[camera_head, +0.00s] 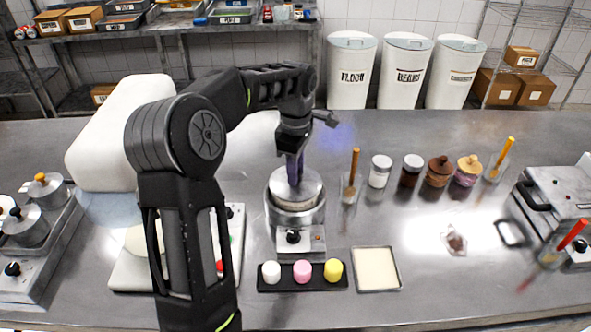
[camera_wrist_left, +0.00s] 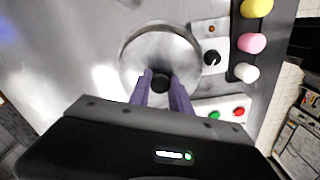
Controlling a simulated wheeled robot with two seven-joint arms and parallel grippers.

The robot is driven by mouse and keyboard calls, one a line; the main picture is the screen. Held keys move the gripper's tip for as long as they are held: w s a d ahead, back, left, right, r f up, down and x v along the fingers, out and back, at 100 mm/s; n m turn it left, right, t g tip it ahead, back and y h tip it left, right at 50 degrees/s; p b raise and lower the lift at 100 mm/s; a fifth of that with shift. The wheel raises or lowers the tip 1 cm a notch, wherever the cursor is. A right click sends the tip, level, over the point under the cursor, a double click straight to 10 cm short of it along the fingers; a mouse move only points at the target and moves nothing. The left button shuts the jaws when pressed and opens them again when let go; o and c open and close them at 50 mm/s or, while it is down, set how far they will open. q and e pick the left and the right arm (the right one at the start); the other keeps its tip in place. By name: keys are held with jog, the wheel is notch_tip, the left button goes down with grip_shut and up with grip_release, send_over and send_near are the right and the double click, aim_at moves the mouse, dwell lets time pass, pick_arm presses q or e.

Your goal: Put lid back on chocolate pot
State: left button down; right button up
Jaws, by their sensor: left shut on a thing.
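The chocolate pot (camera_head: 296,218) is a round steel pot on a small heater with a black dial, near the middle of the table. A round steel lid (camera_head: 309,188) is at its mouth, roughly centred over it; I cannot tell whether it rests on the rim or is just above. My left gripper (camera_head: 294,174) reaches down from above with purple fingers. In the left wrist view the gripper (camera_wrist_left: 161,88) is shut on the dark knob of the lid (camera_wrist_left: 150,48). The pot's inside is hidden. My right gripper is not in view.
A black tray (camera_head: 288,287) with white, pink and yellow pieces and a cream-filled square tray (camera_head: 376,269) lie in front. A glass with an orange-handled tool (camera_head: 352,187) and several jars stand to the right. A white machine (camera_head: 110,130) is at left.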

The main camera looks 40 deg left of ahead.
pick_arm(q)
jog(key=c, duration=1.1)
grip_release()
jog(key=shift+o, duration=0.3)
jog(key=o, duration=0.4)
jog(key=shift+r+p, duration=0.95)
jog(key=shift+r, duration=2.6)
grip_shut()
